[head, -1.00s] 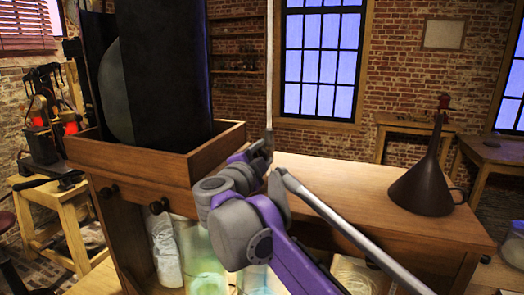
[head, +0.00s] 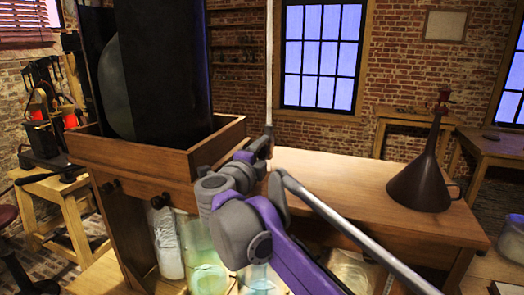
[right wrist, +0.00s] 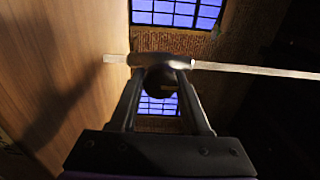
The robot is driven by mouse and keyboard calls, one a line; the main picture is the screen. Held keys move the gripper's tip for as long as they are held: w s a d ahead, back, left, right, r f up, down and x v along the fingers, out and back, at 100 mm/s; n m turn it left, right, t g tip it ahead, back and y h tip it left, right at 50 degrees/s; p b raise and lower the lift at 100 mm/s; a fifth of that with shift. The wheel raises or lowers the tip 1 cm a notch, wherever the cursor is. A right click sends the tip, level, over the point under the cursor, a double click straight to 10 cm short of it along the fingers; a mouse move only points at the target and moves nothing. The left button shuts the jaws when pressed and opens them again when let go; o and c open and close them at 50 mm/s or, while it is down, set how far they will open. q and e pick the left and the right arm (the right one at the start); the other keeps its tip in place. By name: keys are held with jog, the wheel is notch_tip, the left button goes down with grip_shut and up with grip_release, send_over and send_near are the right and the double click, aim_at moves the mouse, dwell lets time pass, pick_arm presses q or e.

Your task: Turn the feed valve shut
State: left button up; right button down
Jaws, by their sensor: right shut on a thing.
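A thin pale upright rod (head: 269,65) rises behind the wooden bench. It runs sideways across the right wrist view (right wrist: 260,70), with a thicker grey sleeve on it. A dark rounded piece (right wrist: 160,79), apparently the feed valve's handle, sits at the sleeve between the fingertips. My right gripper (right wrist: 162,88) is shut on this dark piece. In the head view my right gripper (head: 264,145) is at the rod's lower visible end, partly hidden by its own wrist. The valve itself cannot be made out there. My left gripper is not in view.
A wooden box (head: 190,159) with tall dark plates stands at the left. A dark funnel (head: 423,182) stands on the bench top (head: 345,178) at the right. Glass jars (head: 203,260) stand below. The bench top between box and funnel is clear.

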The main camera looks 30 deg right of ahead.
jog(key=shift+c, duration=2)
grip_release()
jog(key=shift+a, duration=0.1)
jog(key=shift+s+a+f, duration=0.1)
jog(key=shift+s+a, duration=0.15)
jog(key=shift+a, duration=0.05)
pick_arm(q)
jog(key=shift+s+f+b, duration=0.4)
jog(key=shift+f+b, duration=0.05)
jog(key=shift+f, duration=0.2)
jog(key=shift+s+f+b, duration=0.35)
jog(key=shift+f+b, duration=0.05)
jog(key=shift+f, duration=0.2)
pick_arm(e)
jog(key=v, duration=0.9)
jog(key=shift+s+a, duration=0.25)
jog(key=shift+s, duration=0.1)
